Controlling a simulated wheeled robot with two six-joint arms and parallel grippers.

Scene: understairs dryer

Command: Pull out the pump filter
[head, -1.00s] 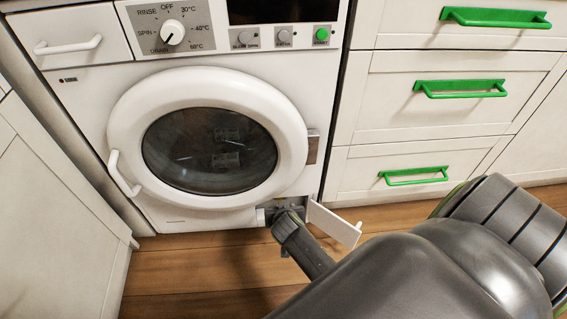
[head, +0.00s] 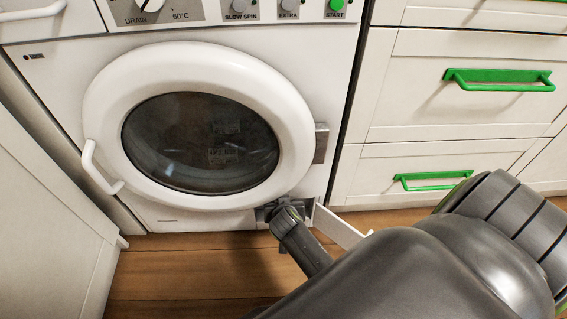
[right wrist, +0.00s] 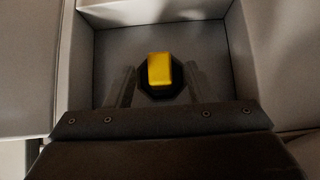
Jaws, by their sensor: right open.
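The pump filter (right wrist: 160,70) shows in the right wrist view as a yellow grip on a black many-sided base, at the back of a grey recess (right wrist: 110,45). My right gripper (right wrist: 159,74) is open, with one dark finger on each side of the yellow grip. A gap shows between the grip and each finger. In the head view my right gripper (head: 282,213) is at the recess at the bottom right of the washing machine (head: 235,60) and hides the filter. The small white flap (head: 340,226) stands open to its right. My left gripper is not in view.
The round door (head: 100,115) of the machine is shut, just above my right gripper. Drawers with green handles (head: 500,80) stand to the right, and a white cabinet front (head: 50,200) stands at the left. The wooden floor (head: 190,270) in front is clear.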

